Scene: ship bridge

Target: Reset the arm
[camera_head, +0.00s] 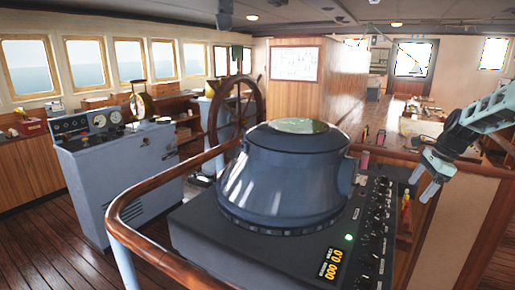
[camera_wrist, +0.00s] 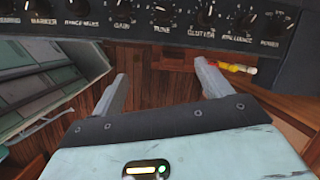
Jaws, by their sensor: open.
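My gripper (camera_head: 423,184) is at the right of the head view, at the end of my pale teal arm, beside the right edge of the radar console. It points downward and to the left. In the wrist view my gripper (camera_wrist: 158,82) shows two grey fingers spread apart with nothing between them. The radar console (camera_head: 285,180) has a blue-grey domed housing and a black panel of knobs. That knob panel (camera_wrist: 150,22) crosses the top of the wrist view, beyond the fingertips.
A wooden handrail (camera_head: 130,197) curves around the console. A small red and yellow object (camera_wrist: 237,68) lies beside the right finger in the wrist view. A ship's wheel (camera_head: 238,108) and a grey control stand (camera_head: 125,180) are to the left. Wooden floor (camera_head: 45,240) is open at the lower left.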

